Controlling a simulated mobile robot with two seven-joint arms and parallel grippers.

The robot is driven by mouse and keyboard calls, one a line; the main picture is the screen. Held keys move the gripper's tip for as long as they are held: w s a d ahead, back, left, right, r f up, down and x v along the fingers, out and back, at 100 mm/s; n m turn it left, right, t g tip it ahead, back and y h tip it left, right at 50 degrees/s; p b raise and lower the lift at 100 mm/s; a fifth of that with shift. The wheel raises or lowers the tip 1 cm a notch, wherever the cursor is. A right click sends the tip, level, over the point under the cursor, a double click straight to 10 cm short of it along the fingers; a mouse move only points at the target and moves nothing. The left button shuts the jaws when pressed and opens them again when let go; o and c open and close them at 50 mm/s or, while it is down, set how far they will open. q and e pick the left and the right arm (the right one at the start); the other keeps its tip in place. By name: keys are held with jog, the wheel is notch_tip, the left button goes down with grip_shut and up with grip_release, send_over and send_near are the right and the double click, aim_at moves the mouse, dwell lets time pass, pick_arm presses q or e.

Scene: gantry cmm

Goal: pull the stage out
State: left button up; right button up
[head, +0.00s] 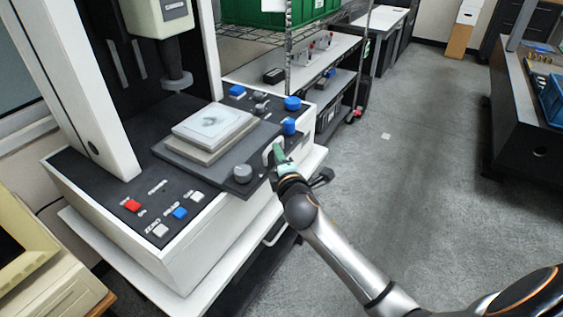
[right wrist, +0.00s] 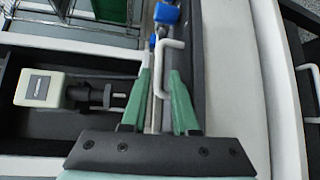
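The stage is a dark plate (head: 212,172) on the machine's bed, with a light square block (head: 213,122) on top. A white bar handle (head: 272,150) stands at the stage's right edge, and it also shows in the right wrist view (right wrist: 162,58). My right gripper (head: 279,158) is at this handle. In the right wrist view its green fingers (right wrist: 160,75) are apart, with the handle in line with the gap between them. I cannot tell whether either finger touches it. My left gripper is not in view.
A grey knob (head: 243,174) sits at the stage's front corner, and blue knobs (head: 291,103) stand behind the handle. The machine's probe head (head: 176,78) hangs above the bed.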

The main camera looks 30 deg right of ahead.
jog(key=shift+v, duration=1.85)
jog(key=shift+s+f, duration=0.1)
jog(key=shift+f, duration=0.05)
jog(key=s+a+f+m+g+y, duration=0.2)
jog(key=s+f, duration=0.2)
jog(key=f, duration=0.3)
jog(key=s+a+f+m+g+y, duration=0.1)
jog(key=s+a+f+m+y, duration=0.15)
jog(key=s+f, duration=0.35)
jog(key=s+a+f+m+g+y, duration=0.1)
jog(key=s+a+f+m, duration=0.2)
jog(key=s+f+m, duration=0.2)
jog(key=s+a+f+m+g+y, duration=0.1)
jog(key=s+f+m, duration=0.4)
jog(key=s, duration=0.6)
notch_tip(320, 180, down, 3)
jog(key=shift+s+a+r+g, duration=0.1)
jog(key=shift+s+a+g, duration=0.1)
jog(key=shift+a+g, duration=0.7)
